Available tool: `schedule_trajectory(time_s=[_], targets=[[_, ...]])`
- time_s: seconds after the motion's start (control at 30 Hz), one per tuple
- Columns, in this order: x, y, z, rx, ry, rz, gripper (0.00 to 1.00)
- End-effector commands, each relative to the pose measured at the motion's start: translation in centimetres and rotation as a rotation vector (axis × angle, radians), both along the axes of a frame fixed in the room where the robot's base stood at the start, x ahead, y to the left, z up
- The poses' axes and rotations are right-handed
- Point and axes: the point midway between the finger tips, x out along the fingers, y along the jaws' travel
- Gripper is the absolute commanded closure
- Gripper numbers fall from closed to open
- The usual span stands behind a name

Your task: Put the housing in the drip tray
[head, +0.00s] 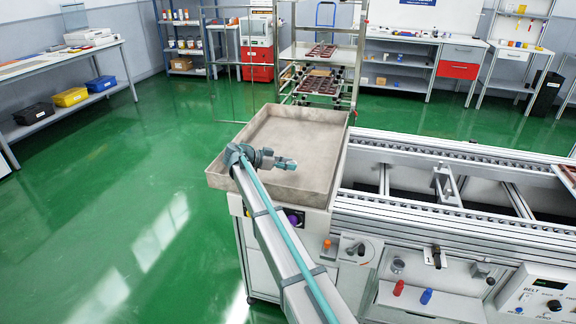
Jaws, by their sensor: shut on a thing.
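The drip tray (225,173) is a wide, shallow, grey-beige metal tray with a raised rim, at the left end of the conveyor. Its floor looks bare apart from what my arm covers. My gripper (287,163) is over the front part of the tray, pointing right, at the end of my arm. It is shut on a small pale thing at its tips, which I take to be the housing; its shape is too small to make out. I cannot tell how high it is above the tray floor.
The conveyor (440,160) with its rails runs right from the tray. A wire rack (320,60) with dark red trays stands behind it. The green floor at left is clear.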

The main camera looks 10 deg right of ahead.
Motion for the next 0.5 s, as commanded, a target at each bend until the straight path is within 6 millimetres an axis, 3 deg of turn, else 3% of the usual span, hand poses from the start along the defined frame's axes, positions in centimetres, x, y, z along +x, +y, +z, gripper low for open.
schedule_trajectory(time_s=[0.03, 0.17, 0.5], targets=[[-0.15, -0.02, -0.53, 0.002, 0.007, -0.001, 0.61], [-0.20, -0.02, -0.64, 0.002, 0.009, -0.001, 0.39], [-0.30, -0.03, -0.79, 0.003, 0.013, -0.001, 0.39]])
